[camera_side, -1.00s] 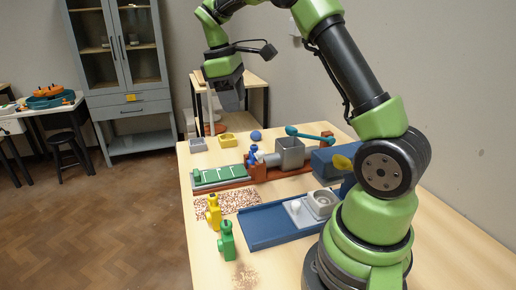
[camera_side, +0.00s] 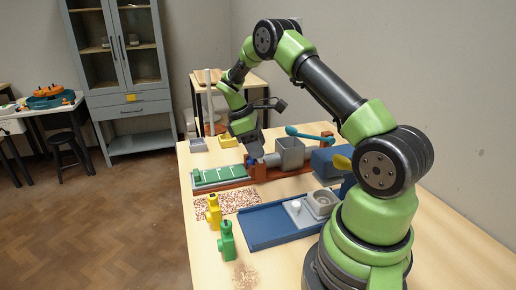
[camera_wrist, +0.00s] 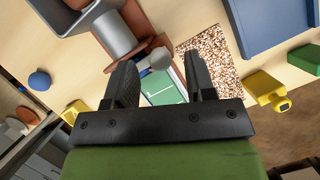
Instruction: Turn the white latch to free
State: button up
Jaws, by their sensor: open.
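My gripper (camera_side: 256,150) is open, pointing down over the far end of the red-brown rail (camera_side: 262,174), beside a grey cylinder (camera_side: 271,159). In the wrist view its two dark fingers (camera_wrist: 160,76) stand apart, with a pale rounded knob (camera_wrist: 160,59) and a green panel (camera_wrist: 162,88) showing in the gap beyond them. Whether that knob is the white latch, I cannot tell. A white plate with a small knob (camera_side: 297,208) also sits on the blue tray (camera_side: 264,229), away from my gripper. Contact at the fingertips is not visible.

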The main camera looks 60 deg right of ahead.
jog(key=shift+s+d+f, duration=0.1)
jog(key=shift+s+f, duration=0.1)
jog(key=shift+f, duration=0.3)
jog(key=shift+c, duration=0.5)
jog(key=c, duration=0.8)
